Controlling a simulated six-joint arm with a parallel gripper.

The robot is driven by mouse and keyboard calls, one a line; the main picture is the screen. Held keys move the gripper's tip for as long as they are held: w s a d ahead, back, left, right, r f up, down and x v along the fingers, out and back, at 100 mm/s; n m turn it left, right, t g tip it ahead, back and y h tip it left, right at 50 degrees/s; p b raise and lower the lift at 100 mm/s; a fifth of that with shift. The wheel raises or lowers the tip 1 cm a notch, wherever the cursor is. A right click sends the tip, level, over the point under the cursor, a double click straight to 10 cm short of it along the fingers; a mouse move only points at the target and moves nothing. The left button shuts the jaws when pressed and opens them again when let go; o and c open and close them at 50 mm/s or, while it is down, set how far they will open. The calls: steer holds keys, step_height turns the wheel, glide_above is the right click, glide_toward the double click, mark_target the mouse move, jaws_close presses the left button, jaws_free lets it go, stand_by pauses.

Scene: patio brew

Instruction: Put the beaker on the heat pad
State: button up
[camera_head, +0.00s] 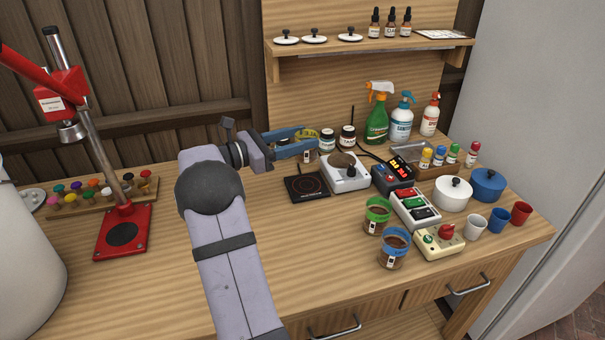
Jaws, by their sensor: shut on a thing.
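My gripper (300,144), with blue fingers, is shut on the beaker (308,134). Only parts of the beaker show: a yellow rim above the fingers and a small pale label below them. The fingers hide its middle. The heat pad (306,188) is a flat black square with a red ring on top, lying on the table. In the picture, the held beaker is above the heat pad, toward its far side. A gap shows between them. The pad's top is bare.
A white device with a brown top (347,175) stands right beside the heat pad. Dark-lidded jars (327,140) and spray bottles (376,118) stand behind. Green-rimmed (376,218) and blue-rimmed (394,252) containers stand front right. A red stand (122,232) is left.

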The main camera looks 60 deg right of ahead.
mark_target(299, 162)
steer(key=shift+f, duration=2.2)
steer(key=shift+f, duration=0.1)
steer(key=shift+f, duration=1.8)
steer(key=shift+f, duration=0.1)
steer(key=o, duration=1.2)
steer(key=b+v, duration=0.1)
steer(key=v, duration=1.1)
steer(key=shift+b, duration=0.3)
